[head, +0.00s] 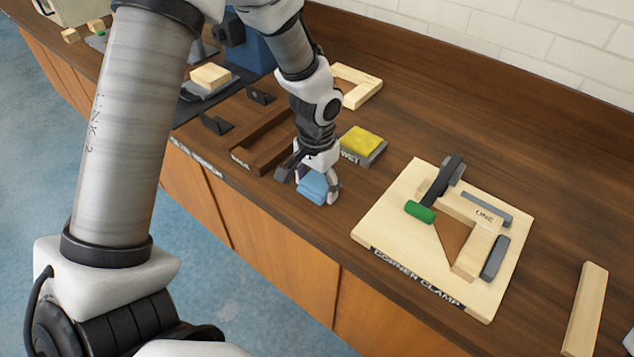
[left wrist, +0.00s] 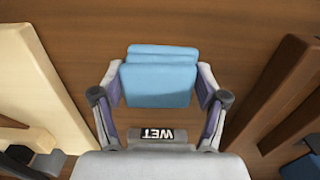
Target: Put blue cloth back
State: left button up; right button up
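The folded light-blue cloth (head: 312,187) is low over the wooden counter near its front edge, in front of the grey WET tray (head: 376,156). My left gripper (head: 318,188) points down around the cloth. In the left wrist view, its two fingers (left wrist: 160,88) press against both sides of the cloth (left wrist: 158,82). I cannot tell whether the cloth's underside touches the counter. A yellow sponge-like block (head: 362,141) lies on the WET tray, whose label (left wrist: 157,134) also shows upside down in the left wrist view. My right gripper is not in view.
A dark brown wooden frame (head: 262,153) lies left of the gripper. The pale corner clamp board (head: 390,218) with a green-handled clamp (head: 420,211) is to the right. A loose pale bar (head: 585,312) lies farther right. Bare counter separates cloth and clamp board.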

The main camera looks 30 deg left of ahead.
aim_at(317, 181)
pick_arm(q)
jog(key=shift+o, duration=0.7)
jog(key=shift+w, duration=0.15)
notch_tip(317, 181, up, 12)
jog(key=shift+r, duration=0.2)
